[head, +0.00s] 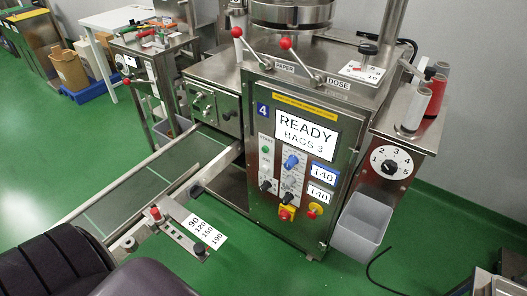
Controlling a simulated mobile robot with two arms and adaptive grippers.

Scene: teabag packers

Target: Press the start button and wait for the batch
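The packing machine (230,215) stands in the middle of the head view, with its control panel facing me. Its display (305,133) reads "READY BAGS 3". The small round green start button (265,150) is at the panel's upper left, under the word START. Nothing covers it. Neither of my grippers shows.
Two red-knobbed levers (285,43) stand above the panel, labelled PAPER and DOSE. A numbered dial (391,162) and a grey bin (359,225) are at the machine's right. A guide with a scale card (205,231) sticks out at the conveyor's near side.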

